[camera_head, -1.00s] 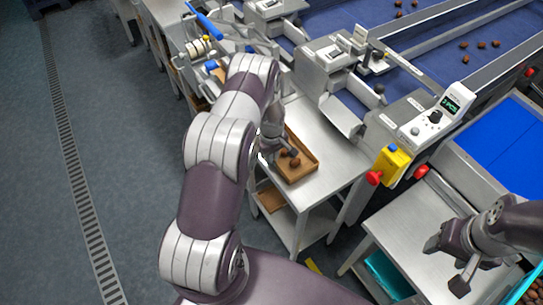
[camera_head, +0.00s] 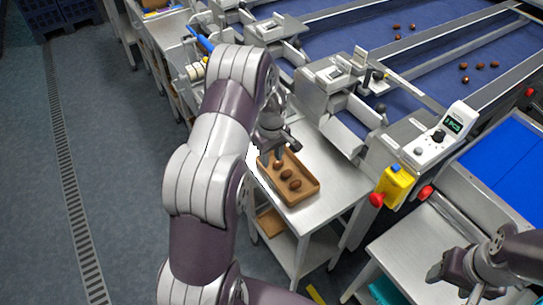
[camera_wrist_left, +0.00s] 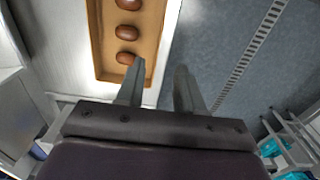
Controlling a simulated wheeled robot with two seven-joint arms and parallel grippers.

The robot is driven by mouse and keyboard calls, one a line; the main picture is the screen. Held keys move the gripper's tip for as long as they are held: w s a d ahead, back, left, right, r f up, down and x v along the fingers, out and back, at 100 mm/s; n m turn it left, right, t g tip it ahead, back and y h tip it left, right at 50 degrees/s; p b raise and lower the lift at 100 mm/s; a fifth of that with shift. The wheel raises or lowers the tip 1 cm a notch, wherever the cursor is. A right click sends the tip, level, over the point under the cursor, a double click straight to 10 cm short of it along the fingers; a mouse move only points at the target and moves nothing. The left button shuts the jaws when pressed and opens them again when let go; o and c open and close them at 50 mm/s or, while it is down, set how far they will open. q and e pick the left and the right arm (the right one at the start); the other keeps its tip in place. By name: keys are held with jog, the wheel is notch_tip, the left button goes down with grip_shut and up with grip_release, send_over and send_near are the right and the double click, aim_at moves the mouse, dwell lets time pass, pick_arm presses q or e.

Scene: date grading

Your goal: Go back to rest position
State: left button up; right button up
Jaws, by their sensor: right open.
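My left gripper (camera_head: 279,158) is above the far-left end of a brown tray (camera_head: 307,197) in the head view. In the left wrist view its two fingers (camera_wrist_left: 157,88) are apart with nothing between them. The tray, also in the left wrist view (camera_wrist_left: 148,62), lies on a steel table and holds three brown dates (camera_head: 286,175). One finger overlaps the tray's edge in the wrist view. My right gripper (camera_head: 458,282) is at the lower right of the head view, open, with no object visible in it.
Blue conveyor lanes (camera_head: 345,35) with several dates run behind the tray. A yellow box (camera_head: 394,186) with a red knob stands right of the tray. A steel table (camera_head: 405,245) lies under my right gripper. Open floor (camera_head: 110,150) is at the left.

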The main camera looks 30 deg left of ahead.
pick_arm(q)
jog(key=shift+r, duration=0.65)
